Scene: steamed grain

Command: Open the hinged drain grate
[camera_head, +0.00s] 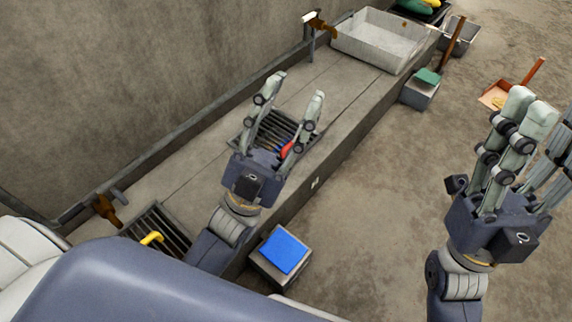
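Two dark slatted drain grates lie in the long concrete trough. One grate (270,128) is behind my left gripper, with a small red part (287,150) showing beside the palm; whether its hinge is raised is hidden. The other grate (172,232) is at the lower left, looks flat, and has a yellow handle (152,238). My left gripper (293,92) is open, fingers pointing up, in front of the first grate; I cannot tell whether it touches it. My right gripper (542,118) is open and empty over the floor at the right.
A white basin (380,45) stands at the trough's far end, near a rusty tap (321,25). Another tap (106,210) is at the lower left. Blocks with a blue top (283,252) and a green top (428,77) stand beside the trough. An orange dustpan (495,96) lies on the floor.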

